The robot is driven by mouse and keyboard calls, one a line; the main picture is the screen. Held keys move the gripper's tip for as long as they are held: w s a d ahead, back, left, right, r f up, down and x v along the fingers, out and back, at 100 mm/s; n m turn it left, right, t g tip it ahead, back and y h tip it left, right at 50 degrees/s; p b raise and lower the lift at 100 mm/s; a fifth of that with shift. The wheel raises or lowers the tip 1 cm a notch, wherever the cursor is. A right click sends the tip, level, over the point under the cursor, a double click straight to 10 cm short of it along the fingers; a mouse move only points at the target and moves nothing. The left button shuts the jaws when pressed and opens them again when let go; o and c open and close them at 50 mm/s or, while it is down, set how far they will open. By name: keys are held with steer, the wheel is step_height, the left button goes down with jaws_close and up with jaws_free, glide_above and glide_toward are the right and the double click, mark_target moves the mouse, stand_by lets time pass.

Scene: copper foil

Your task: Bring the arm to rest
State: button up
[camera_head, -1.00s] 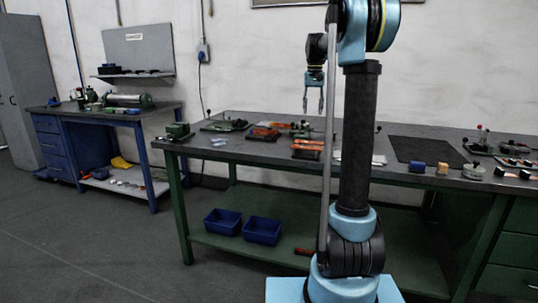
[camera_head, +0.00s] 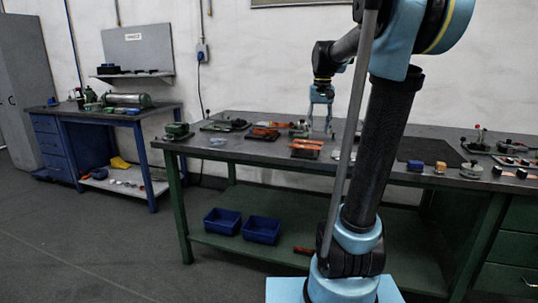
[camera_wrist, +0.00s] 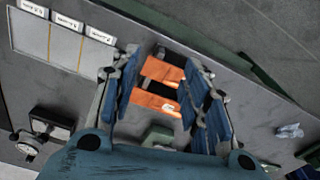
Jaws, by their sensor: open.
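My gripper (camera_head: 319,128) hangs over the green-legged workbench (camera_head: 262,152) in the head view, pointing down. In the wrist view my gripper (camera_wrist: 163,72) has its blue-padded fingers spread apart with nothing held between them. Orange-and-black items (camera_wrist: 158,88) show on the bench surface beyond and between the fingers. How far the fingertips are above the bench is hard to tell.
A blue-legged bench (camera_head: 120,115) stands at the left. The floor at the front left is clear.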

steer(key=s+f+n+t, duration=0.1)
steer(key=s+f, duration=2.2)
steer(key=s, duration=0.4)
steer(key=shift+f, duration=0.25)
steer(key=shift+s, duration=0.1)
steer(key=shift+w+f, duration=0.2)
steer(key=shift+w, duration=0.25)
steer(key=shift+a, duration=0.1)
steer(key=shift+c, duration=1)
steer(key=shift+s+n, duration=0.15)
steer(key=shift+n, duration=0.15)
